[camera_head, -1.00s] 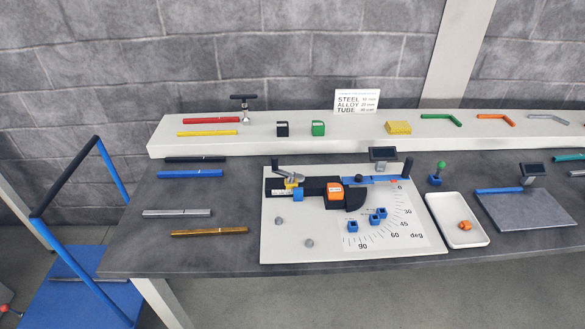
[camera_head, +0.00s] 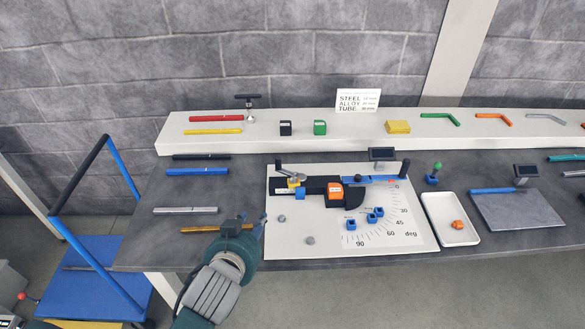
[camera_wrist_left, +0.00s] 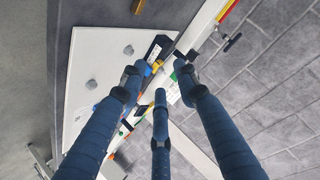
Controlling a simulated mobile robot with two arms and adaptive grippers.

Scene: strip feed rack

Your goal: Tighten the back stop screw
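The white bending plate (camera_head: 290,245) lies on the bench with a black fixture (camera_head: 316,186) on it. At the fixture's left end are a silver lever-like part (camera_head: 291,171), a yellow piece (camera_head: 292,183) and a blue block (camera_head: 300,194); I cannot tell which part is the back stop screw. My left gripper (camera_head: 252,219) is at the plate's lower left edge, apart from the fixture. In the left wrist view its three fingers (camera_wrist_left: 157,82) are spread and hold nothing. The plate (camera_wrist_left: 82,95) and fixture end (camera_wrist_left: 156,50) show beyond them. My right gripper is not in view.
A gold bar (camera_head: 200,229) lies partly behind my left gripper. A T-handled tool (camera_head: 249,106) stands on the white shelf (camera_head: 360,124). Blue blocks (camera_head: 351,224) and grey knobs (camera_head: 310,240) sit on the plate. A white tray (camera_head: 436,215) stands to the right.

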